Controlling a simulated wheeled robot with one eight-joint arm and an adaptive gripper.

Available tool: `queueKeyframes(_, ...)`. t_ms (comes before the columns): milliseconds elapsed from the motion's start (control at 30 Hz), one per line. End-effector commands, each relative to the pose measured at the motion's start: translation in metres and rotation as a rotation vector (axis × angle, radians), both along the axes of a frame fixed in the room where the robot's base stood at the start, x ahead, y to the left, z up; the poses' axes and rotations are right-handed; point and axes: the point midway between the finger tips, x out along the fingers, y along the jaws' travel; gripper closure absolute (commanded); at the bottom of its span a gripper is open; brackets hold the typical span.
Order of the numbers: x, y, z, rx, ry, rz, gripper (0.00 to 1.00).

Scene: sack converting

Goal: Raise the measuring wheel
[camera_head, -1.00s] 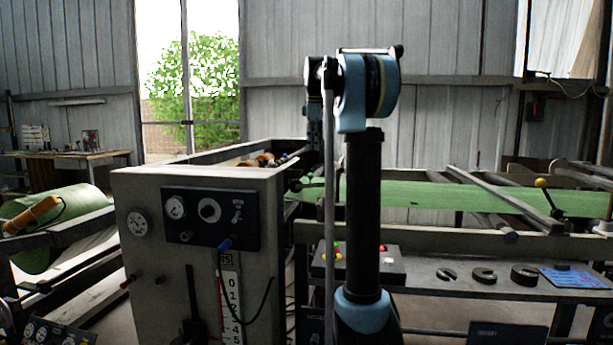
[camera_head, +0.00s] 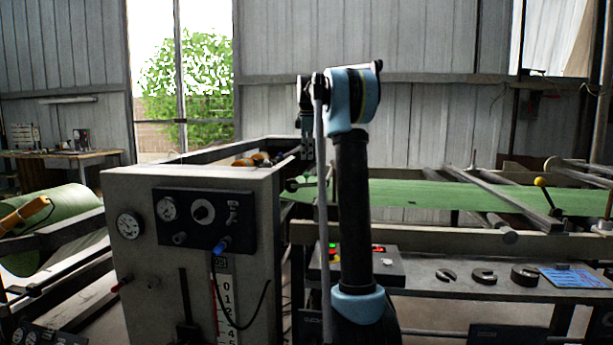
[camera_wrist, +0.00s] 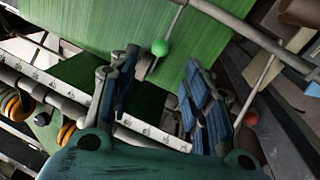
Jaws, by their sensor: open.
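No part is clearly marked as the measuring wheel. My gripper (camera_wrist: 163,88) is open in the wrist view, its two blue-padded fingers apart with nothing between the pads. Orange-yellow wheels (camera_wrist: 12,106) sit at the left of the wrist view, beside a rail. Similar orange rollers (camera_head: 262,157) show behind the cabinet in the head view. There, my arm hides part of the area around the gripper.
A grey cabinet (camera_head: 150,265) with gauges and a blue-knobbed lever stands left of my arm. A button box (camera_head: 385,262) and a shelf (camera_head: 440,285) with dark slotted pieces lie to the right. Metal bars cross the web.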

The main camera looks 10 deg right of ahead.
Motion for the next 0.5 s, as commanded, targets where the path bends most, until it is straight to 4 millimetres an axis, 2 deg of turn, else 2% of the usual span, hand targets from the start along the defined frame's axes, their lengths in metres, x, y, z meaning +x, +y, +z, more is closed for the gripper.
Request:
queueKeyframes(300, 0.011, 0.000, -0.055, 0.000, 0.000, 0.001, 0.56)
queueKeyframes(500, 0.016, -0.001, -0.082, 0.000, 0.000, 0.001, 0.56)
